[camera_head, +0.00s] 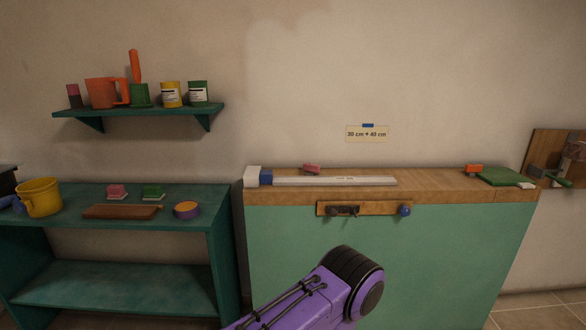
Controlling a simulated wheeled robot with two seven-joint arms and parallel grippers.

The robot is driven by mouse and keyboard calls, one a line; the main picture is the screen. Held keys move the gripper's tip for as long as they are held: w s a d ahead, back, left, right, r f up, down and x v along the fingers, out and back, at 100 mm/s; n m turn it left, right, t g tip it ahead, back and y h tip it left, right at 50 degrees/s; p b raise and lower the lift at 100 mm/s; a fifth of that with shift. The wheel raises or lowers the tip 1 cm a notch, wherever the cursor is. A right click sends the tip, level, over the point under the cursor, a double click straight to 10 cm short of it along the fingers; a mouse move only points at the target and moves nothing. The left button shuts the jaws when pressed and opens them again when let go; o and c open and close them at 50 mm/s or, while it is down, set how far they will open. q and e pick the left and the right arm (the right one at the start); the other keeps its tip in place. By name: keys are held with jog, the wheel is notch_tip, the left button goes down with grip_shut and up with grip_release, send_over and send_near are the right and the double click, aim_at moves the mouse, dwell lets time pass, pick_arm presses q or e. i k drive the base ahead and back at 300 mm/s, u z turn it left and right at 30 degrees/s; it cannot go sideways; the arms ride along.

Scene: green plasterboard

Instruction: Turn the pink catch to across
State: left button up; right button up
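I cannot make out a pink catch for certain. A wooden strip (376,209) is fixed to the front of the green-panelled bench, near its top edge. It carries dark metal fittings (343,211) at its left and a blue knob (404,210) at its right. The fittings are too small to tell their position. A small pink block (311,168) lies on the bench top behind a pale ruler-like bar (335,181). A purple link of my arm is below the strip. Neither gripper is in view.
The bench top (430,186) also holds a white and blue block (258,177), an orange block (474,168) and a green flat piece (500,177). A teal shelf unit (215,199) stands left with a yellow bucket (40,197). A wall shelf (140,110) holds mugs and cans.

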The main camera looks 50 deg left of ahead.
aim_at(309, 167)
jog(key=u, duration=1.25)
